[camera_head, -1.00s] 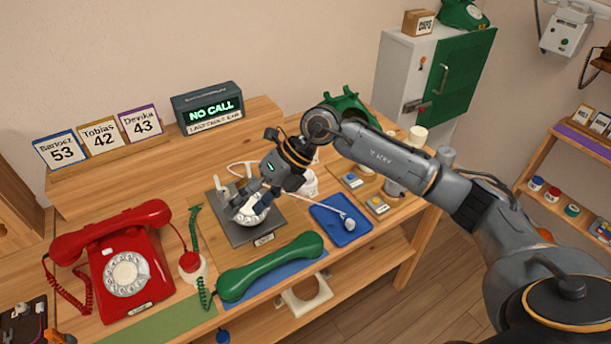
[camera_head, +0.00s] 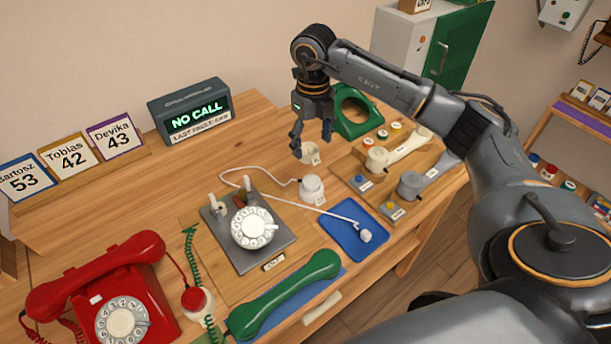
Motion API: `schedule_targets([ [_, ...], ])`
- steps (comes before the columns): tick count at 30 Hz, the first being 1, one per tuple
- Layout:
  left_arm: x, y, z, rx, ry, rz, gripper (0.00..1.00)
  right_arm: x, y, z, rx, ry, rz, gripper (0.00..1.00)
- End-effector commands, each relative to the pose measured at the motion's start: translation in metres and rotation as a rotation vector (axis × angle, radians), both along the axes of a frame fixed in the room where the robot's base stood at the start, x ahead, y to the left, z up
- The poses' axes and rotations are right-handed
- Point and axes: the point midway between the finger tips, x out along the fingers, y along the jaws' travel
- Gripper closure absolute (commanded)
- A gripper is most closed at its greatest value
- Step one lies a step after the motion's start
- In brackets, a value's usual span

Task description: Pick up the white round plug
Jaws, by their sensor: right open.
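A round white piece (camera_head: 311,188) with a small label stands on the table right of the dial unit, with a white cord at it. A small white block-like end (camera_head: 365,236) of a cord lies on the blue mat (camera_head: 345,222). A cream cup-like piece (camera_head: 306,152) with a label stands farther back. I cannot tell for certain which of these is the plug. My right gripper (camera_head: 312,143) is open, pointing down just above and at the cream piece, with its fingers partly covering it. Contact cannot be told. My left gripper is not in view.
A white dial (camera_head: 253,228) sits on a grey plate, with a green handset (camera_head: 285,295) in front. A red phone (camera_head: 110,290) stands at left. A green phone shell (camera_head: 355,112) stands behind my gripper. Grey (camera_head: 410,185) and cream (camera_head: 377,158) round pieces stand at right.

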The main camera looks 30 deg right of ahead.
Motion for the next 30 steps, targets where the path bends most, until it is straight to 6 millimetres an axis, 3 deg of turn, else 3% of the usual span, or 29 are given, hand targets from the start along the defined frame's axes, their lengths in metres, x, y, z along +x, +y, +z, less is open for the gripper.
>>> schedule_targets([
  [6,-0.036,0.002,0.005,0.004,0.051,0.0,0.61,-0.002,0.001,-0.044,0.001,0.005,0.001,0.3],
  [9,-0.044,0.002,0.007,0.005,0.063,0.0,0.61,-0.001,0.001,-0.059,0.002,0.003,0.0,0.3],
  [14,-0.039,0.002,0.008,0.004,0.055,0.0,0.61,-0.001,0.001,-0.071,0.003,0.0,0.002,0.3],
  [21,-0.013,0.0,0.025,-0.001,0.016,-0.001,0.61,-0.004,0.003,-0.1,0.001,0.006,0.001,0.3],
  [25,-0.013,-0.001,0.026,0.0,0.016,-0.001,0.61,-0.003,0.004,-0.117,0.003,0.002,0.001,0.3],
  [30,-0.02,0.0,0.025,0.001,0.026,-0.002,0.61,-0.003,0.003,-0.123,0.002,-0.001,0.003,0.3],
])
